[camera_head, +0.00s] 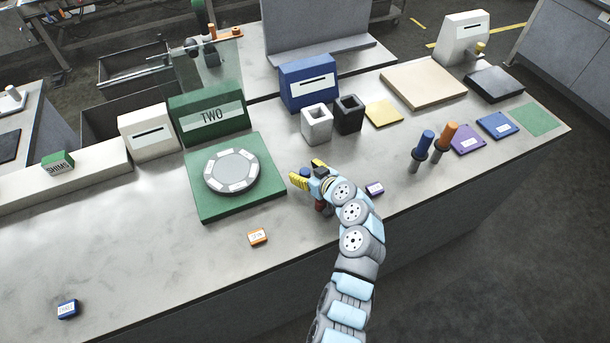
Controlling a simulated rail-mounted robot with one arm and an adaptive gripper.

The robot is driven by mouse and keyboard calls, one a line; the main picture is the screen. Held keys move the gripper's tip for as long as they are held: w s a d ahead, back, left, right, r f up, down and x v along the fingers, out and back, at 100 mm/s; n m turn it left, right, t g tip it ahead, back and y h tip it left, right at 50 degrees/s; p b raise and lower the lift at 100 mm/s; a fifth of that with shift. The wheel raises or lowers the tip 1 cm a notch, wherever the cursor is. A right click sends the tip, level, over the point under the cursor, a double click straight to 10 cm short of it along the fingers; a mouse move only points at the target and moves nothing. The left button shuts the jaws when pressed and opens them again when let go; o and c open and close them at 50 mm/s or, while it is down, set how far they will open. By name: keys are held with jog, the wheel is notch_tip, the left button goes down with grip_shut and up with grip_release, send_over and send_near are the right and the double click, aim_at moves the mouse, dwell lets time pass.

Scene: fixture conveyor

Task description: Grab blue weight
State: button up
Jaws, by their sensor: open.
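A small blue block (67,309) with a white label lies on the bench at the far lower left; it looks like the blue weight, but its label is too small to read surely. My gripper (307,172) has yellow fingers, spread open and empty. It hangs over the bench just right of the green plate, far to the right of the blue block. Similar small blocks lie nearer: an orange one (257,237) left of and below the gripper, and a purple one (375,188) to its right, beside my arm.
A green plate (195,188) bears a grey disc (232,171) before a green "TWO" box (209,115). White (316,125) and black (349,115) square holders stand behind my gripper. Blue-handled (425,141) and orange-handled (447,133) tools stand upright at right. The bench's left front is mostly clear.

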grip_shut()
jog(key=shift+r, duration=0.1)
dwell(0.3)
